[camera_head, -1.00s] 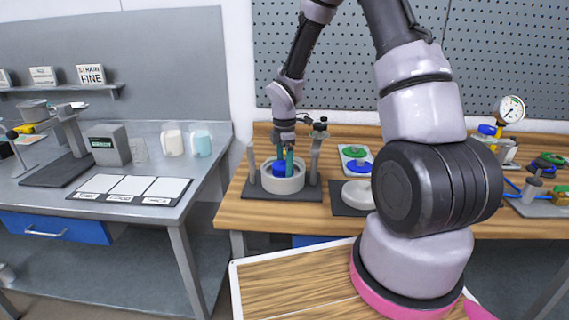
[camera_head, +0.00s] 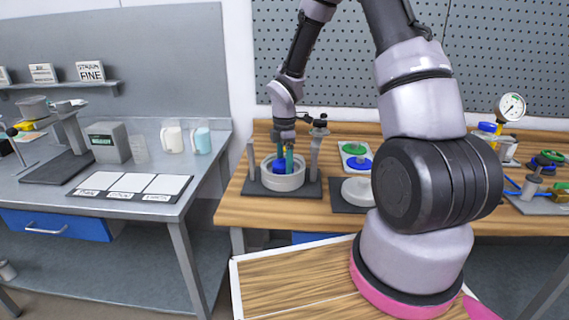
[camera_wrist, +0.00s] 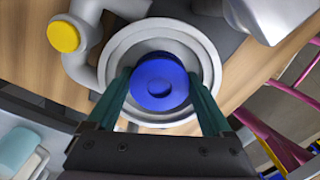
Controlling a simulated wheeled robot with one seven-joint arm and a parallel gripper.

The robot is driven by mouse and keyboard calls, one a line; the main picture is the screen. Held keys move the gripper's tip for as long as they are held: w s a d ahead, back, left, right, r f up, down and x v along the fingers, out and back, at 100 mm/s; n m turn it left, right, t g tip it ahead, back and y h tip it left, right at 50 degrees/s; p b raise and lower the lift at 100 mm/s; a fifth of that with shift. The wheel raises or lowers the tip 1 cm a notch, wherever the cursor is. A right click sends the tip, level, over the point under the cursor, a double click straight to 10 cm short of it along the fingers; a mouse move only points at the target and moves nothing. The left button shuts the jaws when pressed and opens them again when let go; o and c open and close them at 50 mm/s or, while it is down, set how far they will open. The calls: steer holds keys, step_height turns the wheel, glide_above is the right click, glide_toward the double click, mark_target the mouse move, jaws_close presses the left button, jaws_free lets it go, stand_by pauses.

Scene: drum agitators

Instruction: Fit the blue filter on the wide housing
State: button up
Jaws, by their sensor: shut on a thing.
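The blue filter (camera_wrist: 159,82) is a round blue piece with a knob on top. My gripper (camera_wrist: 160,92) is shut on it, one green finger on each side. The wide housing (camera_wrist: 205,64) is a round, pale grey bowl below and around the filter in the wrist view. In the head view the filter (camera_head: 279,166) sits low inside the rim of the housing (camera_head: 283,183), with my gripper (camera_head: 284,162) above it. I cannot tell whether the filter touches the housing floor.
Posts (camera_head: 315,155) stand beside the housing on its dark base. A tray (camera_head: 345,148) with a green and a blue disc lies behind to the right, near a smaller pale round part (camera_head: 358,191). A yellow-capped pipe (camera_wrist: 64,36) adjoins the housing.

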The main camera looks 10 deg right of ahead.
steer(key=o, duration=1.1)
step_height(320, 180, up, 11)
steer(key=shift+f, duration=0.1)
steer(key=s+d+r+m+t, duration=0.2)
steer(key=s+r+m, duration=0.35)
steer(key=r, duration=0.25)
steer(key=s+d+r+m+t, duration=0.1)
steer(key=s+d+r+m, duration=0.1)
steer(key=s+r+m, duration=0.35)
steer(key=s+r+m+t, duration=0.1)
steer(key=s+r+m, duration=0.2)
steer(key=m, duration=0.1)
steer(key=s+d+r+m+t+y, duration=0.1)
steer(key=s+r+m, duration=0.3)
steer(key=s+r+m+t+y, duration=0.1)
steer(key=s+r+m+t, duration=0.1)
steer(key=s+r+m, duration=0.2)
steer(key=shift+s+d+m, duration=0.15)
steer(key=shift+s+m, duration=0.1)
steer(key=shift+m, duration=0.05)
